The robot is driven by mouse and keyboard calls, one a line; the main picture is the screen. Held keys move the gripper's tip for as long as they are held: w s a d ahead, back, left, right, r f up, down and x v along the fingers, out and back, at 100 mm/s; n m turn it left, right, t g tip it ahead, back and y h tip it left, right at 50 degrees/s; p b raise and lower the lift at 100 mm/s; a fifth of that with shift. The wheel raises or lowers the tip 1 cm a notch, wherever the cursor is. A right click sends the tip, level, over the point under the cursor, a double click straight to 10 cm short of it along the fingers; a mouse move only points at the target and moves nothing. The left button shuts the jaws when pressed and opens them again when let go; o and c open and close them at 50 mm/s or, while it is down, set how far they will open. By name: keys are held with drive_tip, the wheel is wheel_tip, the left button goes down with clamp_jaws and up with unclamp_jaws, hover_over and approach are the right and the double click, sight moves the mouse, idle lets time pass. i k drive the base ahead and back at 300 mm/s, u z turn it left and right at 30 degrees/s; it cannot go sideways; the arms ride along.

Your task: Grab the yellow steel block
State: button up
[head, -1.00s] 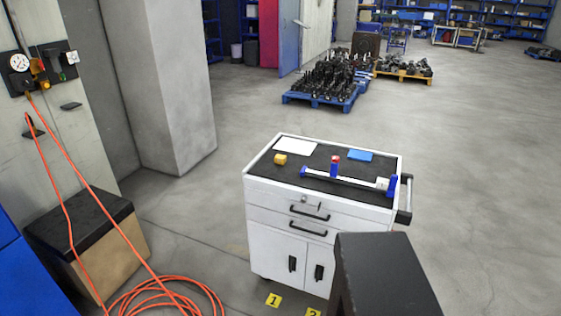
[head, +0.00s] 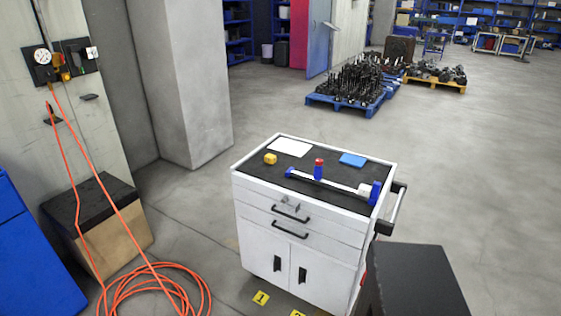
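The small yellow steel block (head: 270,159) sits on the dark top of a white tool cabinet (head: 302,222), near the top's left side. It lies just below a white sheet (head: 290,147) and left of a blue and red tool piece. Nothing touches it. My gripper is in no frame, so I cannot see its state.
On the cabinet top also lie a long bar with blue ends (head: 332,187), a red-capped blue piece (head: 318,169) and a blue flat item (head: 353,159). A black box-like shape (head: 415,280) fills the lower right. An orange hose (head: 160,290) coils on the floor at left.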

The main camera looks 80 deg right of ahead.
sight(271, 159)
drive_tip(key=z, duration=0.05)
drive_tip(key=k, duration=1.8)
drive_tip(key=z, duration=2)
drive_tip(key=i, duration=0.8)
drive_tip(key=u, duration=0.2)
